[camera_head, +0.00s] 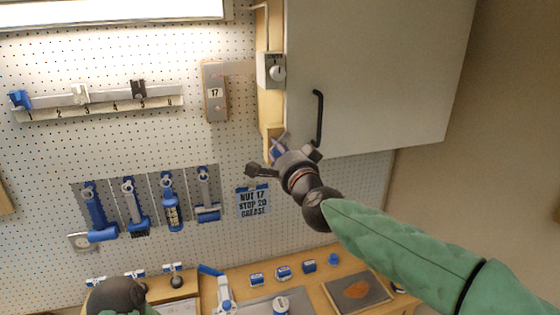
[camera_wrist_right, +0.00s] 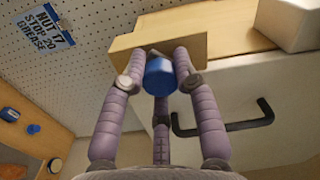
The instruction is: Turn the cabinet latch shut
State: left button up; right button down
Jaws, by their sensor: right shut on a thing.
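The cabinet door (camera_head: 380,75) is a large pale panel with a black bar handle (camera_head: 319,118); the handle also shows in the right wrist view (camera_wrist_right: 222,124). The blue latch (camera_wrist_right: 160,76) is on the wooden lower edge of the cabinet, by the door's lower left corner. My right gripper (camera_head: 283,155) reaches up to it from below. In the right wrist view its three purple fingers close around the blue latch. The fingers partly cover the latch, so its exact turn cannot be told. A dark rounded part of my left arm shows at the bottom left; its fingers are not visible.
A white box with a round dial (camera_head: 271,70) is on the cabinet's side above the latch. A "NUT 17" note (camera_head: 253,202) and blue-handled tools (camera_head: 168,202) hang on the pegboard. The bench below holds small blue items and a tray (camera_head: 380,300).

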jog(key=m, duration=0.1)
jog(key=m+b, duration=0.1)
jog(key=m, duration=0.1)
jog(key=m+b, duration=0.1)
jog(key=shift+a+f+m, duration=0.15)
jog(key=shift+f+m, duration=0.1)
jog(key=shift+m, duration=0.15)
jog(key=shift+r+m+h+b, duration=0.15)
jog(key=shift+m+b, duration=0.3)
jog(key=shift+m, duration=0.7)
jog(key=shift+m+h+b, duration=0.15)
jog(key=shift+m+b, duration=0.3)
jog(key=shift+m, duration=0.7)
jog(key=c, duration=0.9)
grip_release()
jog(key=shift+c, duration=0.2)
jog(key=shift+r, duration=0.1)
jog(key=v, duration=1.2)
jog(key=shift+f, duration=0.25)
